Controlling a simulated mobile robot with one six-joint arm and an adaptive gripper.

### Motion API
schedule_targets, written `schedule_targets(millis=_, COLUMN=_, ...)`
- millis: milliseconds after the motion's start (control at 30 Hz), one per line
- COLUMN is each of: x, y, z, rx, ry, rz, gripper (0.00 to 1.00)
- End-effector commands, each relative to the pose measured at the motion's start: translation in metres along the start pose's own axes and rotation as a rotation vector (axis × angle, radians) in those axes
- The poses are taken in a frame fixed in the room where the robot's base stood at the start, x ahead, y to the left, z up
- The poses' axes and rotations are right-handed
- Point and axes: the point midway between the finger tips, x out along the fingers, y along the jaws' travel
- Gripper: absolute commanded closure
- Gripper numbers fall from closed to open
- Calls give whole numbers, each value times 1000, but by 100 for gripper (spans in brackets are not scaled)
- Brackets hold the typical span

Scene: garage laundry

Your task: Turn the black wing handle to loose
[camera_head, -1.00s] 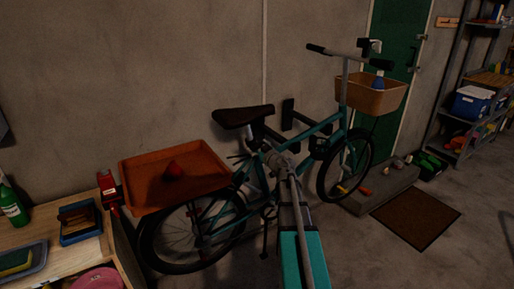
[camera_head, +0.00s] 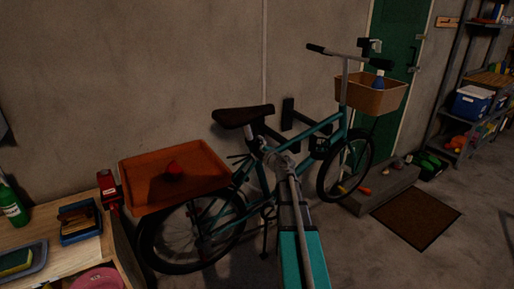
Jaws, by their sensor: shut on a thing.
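A teal bicycle (camera_head: 318,131) stands against the wall with a dark saddle (camera_head: 243,116) on its seat post. My gripper (camera_head: 268,152) is at the frame just below the saddle, by the seat post. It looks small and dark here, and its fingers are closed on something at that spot. The black wing handle cannot be made out apart from the fingers; it seems to be hidden in or behind them. My arm reaches up to it from the bottom of the view.
A wooden workbench (camera_head: 62,262) is at lower left. A basket (camera_head: 351,92) hangs at the handlebar. Black wall brackets (camera_head: 288,112) are behind the frame. Open floor lies right of my arm.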

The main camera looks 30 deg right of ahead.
Motion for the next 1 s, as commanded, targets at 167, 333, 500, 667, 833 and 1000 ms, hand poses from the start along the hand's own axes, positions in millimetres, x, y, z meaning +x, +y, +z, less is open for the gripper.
schedule_targets(millis=167, x=0, y=-1, z=-1, rx=-164, ry=3, rz=-1, gripper=56)
schedule_targets(millis=333, x=0, y=-1, z=-1, rx=-305, ry=3, rz=-1, gripper=56)
schedule_targets(millis=500, x=0, y=-2, z=-1, rx=-408, ry=4, rz=-1, gripper=56)
schedule_targets(millis=667, x=0, y=-2, z=-1, rx=-467, ry=4, rz=-1, gripper=56)
schedule_targets(millis=833, x=0, y=-2, z=-1, rx=-493, ry=4, rz=-1, gripper=56)
schedule_targets(millis=1000, x=0, y=-2, z=-1, rx=-496, ry=3, rz=-1, gripper=56)
